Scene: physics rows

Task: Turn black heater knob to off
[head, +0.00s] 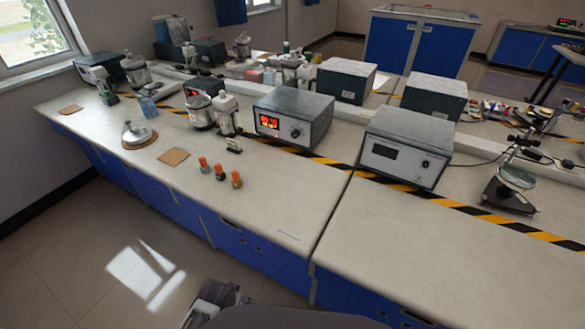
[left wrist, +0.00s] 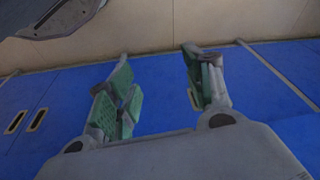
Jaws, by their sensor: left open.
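A grey heater box (head: 293,115) with a lit orange-red display stands on the bench in the head view. A small dark knob (head: 295,132) is on its front, right of the display; its setting is too small to read. A similar box (head: 407,145) to its right has an unlit display and a dark knob (head: 425,163). My left gripper (head: 220,297) is low at the bottom of the head view, below the bench top and far from both knobs. In the left wrist view it (left wrist: 158,82) is open and empty, before blue cabinet fronts. My right gripper is out of view.
A balance-like stand (head: 510,185) is at right. Blue cabinets (head: 240,238) form the bench front.

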